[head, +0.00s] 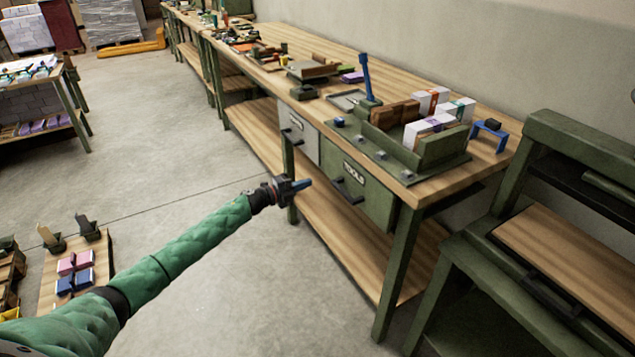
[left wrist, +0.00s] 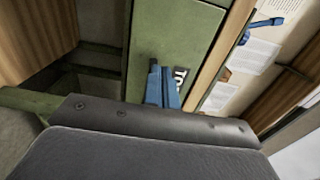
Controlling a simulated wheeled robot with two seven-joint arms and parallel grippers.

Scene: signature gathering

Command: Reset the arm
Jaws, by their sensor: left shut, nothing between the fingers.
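My left arm, in a green quilted sleeve, reaches in from the lower left of the head view. Its gripper (head: 303,184) is shut and empty, with blue fingers. It hangs in the air in front of the workbench (head: 480,165), near the green drawer (head: 360,182) marked TOOLS. In the left wrist view the shut blue fingers (left wrist: 162,90) show in front of the green drawer front (left wrist: 195,30) and hide part of its lettering. My right gripper is not in view.
On the bench stands a green fixture (head: 385,150) with a blue lever (head: 367,78) and white and brown blocks. A green metal stand (head: 470,265) is at the right. A low wooden platform (head: 100,262) with pink and blue blocks is at the lower left. Floor (head: 150,150) is open between.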

